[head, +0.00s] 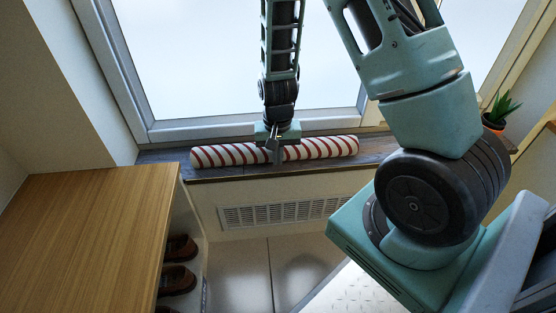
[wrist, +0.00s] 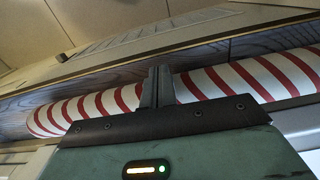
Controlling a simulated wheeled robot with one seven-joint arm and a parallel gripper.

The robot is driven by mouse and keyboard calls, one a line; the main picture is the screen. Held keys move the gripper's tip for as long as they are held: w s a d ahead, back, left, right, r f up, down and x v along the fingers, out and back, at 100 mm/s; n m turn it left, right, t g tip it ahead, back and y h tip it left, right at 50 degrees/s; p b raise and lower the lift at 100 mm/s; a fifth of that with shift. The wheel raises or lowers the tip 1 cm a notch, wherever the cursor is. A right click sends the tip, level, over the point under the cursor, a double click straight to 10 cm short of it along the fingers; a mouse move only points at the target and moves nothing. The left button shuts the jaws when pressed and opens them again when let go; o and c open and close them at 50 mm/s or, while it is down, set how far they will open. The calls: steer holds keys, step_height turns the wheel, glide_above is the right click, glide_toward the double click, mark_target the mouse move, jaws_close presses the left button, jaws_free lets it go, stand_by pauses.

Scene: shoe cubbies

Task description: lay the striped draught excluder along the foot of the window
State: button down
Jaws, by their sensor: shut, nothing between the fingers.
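The draught excluder (head: 325,149) is a white roll with red diagonal stripes. In the head view it lies lengthwise on the dark wooden sill (head: 220,173), along the foot of the window (head: 235,126). My gripper (head: 277,160) is at the middle of the roll, pointing down, its fingers in front of it and hiding a small part. In the wrist view the striped roll (wrist: 205,83) runs across the picture behind my fingers (wrist: 158,75). The fingers are together with nothing between them. I cannot tell whether they touch the roll.
A wooden shoe cubby (head: 90,220) with brown shoes (head: 178,279) stands at the left. A potted plant (head: 499,110) is at the sill's right end. A white vent grille (head: 285,211) is set in the wall below the sill.

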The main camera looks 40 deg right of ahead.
steer(key=w+d+p, duration=0.2)
steer(key=w+p, duration=0.1)
steer(key=shift+d+r, duration=0.2)
steer(key=shift+w+d+f, duration=0.2)
steer(key=shift+w+d, duration=0.05)
steer(key=shift+w, duration=0.25)
